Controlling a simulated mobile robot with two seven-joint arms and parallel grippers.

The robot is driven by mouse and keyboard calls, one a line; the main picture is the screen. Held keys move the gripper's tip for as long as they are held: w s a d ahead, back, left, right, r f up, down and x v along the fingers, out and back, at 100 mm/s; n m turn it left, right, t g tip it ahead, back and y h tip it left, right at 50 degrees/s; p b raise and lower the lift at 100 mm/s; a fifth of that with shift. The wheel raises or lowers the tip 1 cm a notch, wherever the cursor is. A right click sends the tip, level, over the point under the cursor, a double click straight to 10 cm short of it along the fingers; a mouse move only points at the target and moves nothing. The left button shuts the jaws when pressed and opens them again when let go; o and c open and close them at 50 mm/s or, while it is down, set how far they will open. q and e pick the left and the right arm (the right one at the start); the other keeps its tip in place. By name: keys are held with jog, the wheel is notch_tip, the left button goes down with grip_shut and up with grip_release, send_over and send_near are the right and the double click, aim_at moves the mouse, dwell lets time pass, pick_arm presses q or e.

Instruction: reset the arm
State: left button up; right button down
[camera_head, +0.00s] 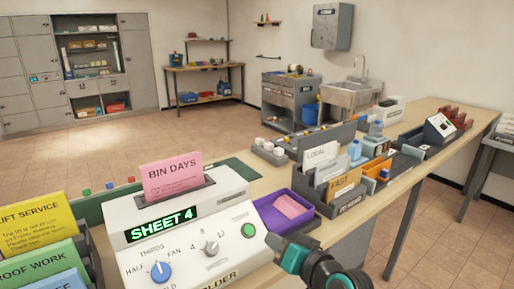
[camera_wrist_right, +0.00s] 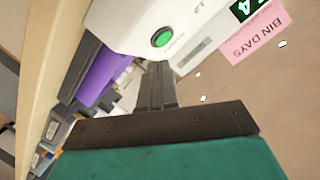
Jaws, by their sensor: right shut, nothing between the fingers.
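My right gripper (camera_head: 282,244) is at the bottom of the head view, in front of the white folder machine (camera_head: 205,240) and near its lower right side. In the right wrist view the gripper (camera_wrist_right: 157,72) has its fingers together, with nothing between them, just short of the machine's front with the green button (camera_wrist_right: 162,38). The button (camera_head: 248,230) also shows in the head view, uncovered. The machine's display reads "SHEET 4", and a pink "BIN DAYS" sheet (camera_head: 172,177) stands in its top slot. My left gripper is not in view.
A purple tray (camera_head: 270,217) with pink paper stands right of the machine. Behind it is a grey sorter (camera_head: 312,190) with "LOCAL" and "FAST" cards. Yellow, green and blue sheets (camera_head: 40,235) stand at the left. Open floor (camera_head: 130,150) lies beyond the counter.

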jog(key=s+d+f+n+h, duration=0.1)
jog(key=s+d+f+h, duration=0.2)
jog(key=s+d+f, duration=0.4)
jog(key=s+d+f+n+g+h, duration=0.1)
jog(key=s+d+f+n+h, duration=0.1)
jog(key=s+d+f, duration=0.5)
jog(key=s+f+h, duration=0.1)
jog(key=s+f, duration=0.4)
jog(key=s, duration=0.3)
jog(key=shift+s+g+h, duration=0.3)
jog(key=shift+s+h, duration=0.1)
